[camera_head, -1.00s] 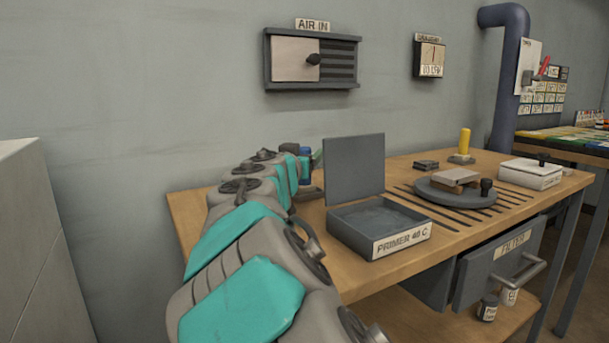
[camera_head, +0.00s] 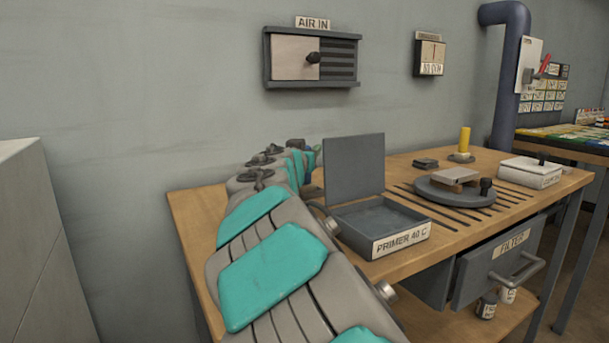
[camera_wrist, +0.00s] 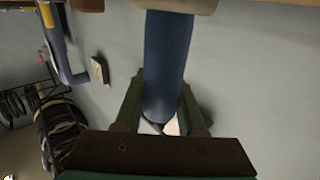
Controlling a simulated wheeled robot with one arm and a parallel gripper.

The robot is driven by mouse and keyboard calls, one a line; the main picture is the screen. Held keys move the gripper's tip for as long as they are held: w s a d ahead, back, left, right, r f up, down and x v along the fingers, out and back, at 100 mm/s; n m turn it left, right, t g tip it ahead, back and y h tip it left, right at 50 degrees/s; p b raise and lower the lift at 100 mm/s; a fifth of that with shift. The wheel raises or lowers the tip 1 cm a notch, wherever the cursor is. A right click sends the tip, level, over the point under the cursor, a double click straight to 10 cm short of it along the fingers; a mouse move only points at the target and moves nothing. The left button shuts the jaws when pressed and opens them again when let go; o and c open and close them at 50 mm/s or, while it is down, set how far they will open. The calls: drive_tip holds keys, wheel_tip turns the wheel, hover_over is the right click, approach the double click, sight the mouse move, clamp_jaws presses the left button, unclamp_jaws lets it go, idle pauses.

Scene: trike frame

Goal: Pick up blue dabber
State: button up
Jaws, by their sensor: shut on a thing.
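The blue dabber (camera_wrist: 168,60) is a blue cylinder in the wrist view, running from the top edge down between the two dark green fingers. My gripper (camera_wrist: 162,88) is shut on it, one finger on each side. A tan piece (camera_wrist: 175,5) sits at the dabber's far end; I cannot tell whether the two are joined or only touching. Whether the dabber is clear of the bench cannot be told.
The primer box's raised lid (camera_head: 354,168) stands right beside my arm. The wooden bench (camera_head: 455,175) also bears a round turntable (camera_head: 440,192), a yellow cylinder (camera_head: 464,140) and a white box (camera_head: 530,172). An open drawer (camera_head: 490,270) juts out in front.

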clamp_jaws()
idle(0.5)
wheel_tip(320, 180, up, 10)
drive_tip(key=p, duration=0.1)
idle(0.5)
